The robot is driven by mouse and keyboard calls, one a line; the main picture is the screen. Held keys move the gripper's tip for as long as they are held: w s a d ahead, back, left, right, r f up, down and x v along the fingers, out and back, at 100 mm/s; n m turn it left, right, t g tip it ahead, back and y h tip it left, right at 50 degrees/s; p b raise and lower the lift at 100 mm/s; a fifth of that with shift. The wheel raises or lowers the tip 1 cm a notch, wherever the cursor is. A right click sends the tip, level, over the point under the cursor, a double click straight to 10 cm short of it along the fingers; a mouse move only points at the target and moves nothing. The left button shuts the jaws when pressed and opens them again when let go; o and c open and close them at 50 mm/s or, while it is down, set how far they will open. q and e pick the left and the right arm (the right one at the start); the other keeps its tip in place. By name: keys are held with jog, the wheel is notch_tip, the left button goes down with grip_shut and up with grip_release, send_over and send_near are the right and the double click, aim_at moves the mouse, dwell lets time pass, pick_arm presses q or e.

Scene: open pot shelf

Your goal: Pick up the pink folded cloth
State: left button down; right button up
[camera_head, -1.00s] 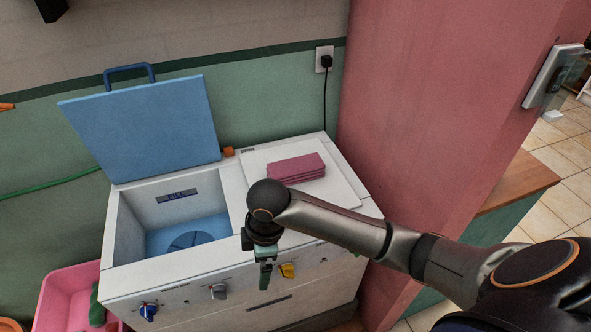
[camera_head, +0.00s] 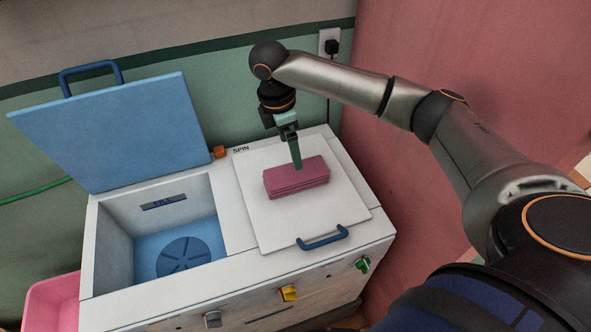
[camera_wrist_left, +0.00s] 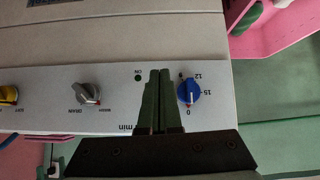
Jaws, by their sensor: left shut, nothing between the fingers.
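The pink folded cloth (camera_head: 297,179) lies flat in layers on the white right-hand lid of the washing machine in the head view. My right gripper (camera_head: 296,166) comes in from the right and points down at the cloth's far edge. Its fingers overlap in this view, so I cannot tell whether they are open or touch the cloth. My left gripper shows only in the left wrist view (camera_wrist_left: 160,72). It is shut and empty by the machine's front panel, between a grey knob and the blue knob. The cloth is out of that view.
The washing machine (camera_head: 240,262) has an open tub (camera_head: 186,245) on the left with a raised blue lid (camera_head: 115,130) behind it. The white lid (camera_head: 255,215) has a blue handle (camera_head: 322,238) at its front. A pink tub (camera_head: 52,300) stands at lower left. A pink wall (camera_head: 430,60) rises on the right.

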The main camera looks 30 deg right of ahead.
aim_at(296, 174)
jog(key=f, duration=0.4)
jog(key=shift+s+d+f, duration=0.25)
jog(key=shift+d+f, duration=0.05)
jog(key=shift+f, duration=0.1)
jog(key=shift+w+d+f, duration=0.1)
jog(key=shift+d+f, duration=0.1)
jog(key=shift+f, duration=0.85)
jog(key=shift+d+f, duration=0.15)
jog(key=shift+f, duration=0.85)
jog(key=shift+w+d+f, duration=0.1)
jog(key=shift+d+f, duration=0.1)
jog(key=shift+f, duration=0.85)
jog(key=c, duration=1.3)
jog(key=shift+r, duration=0.1)
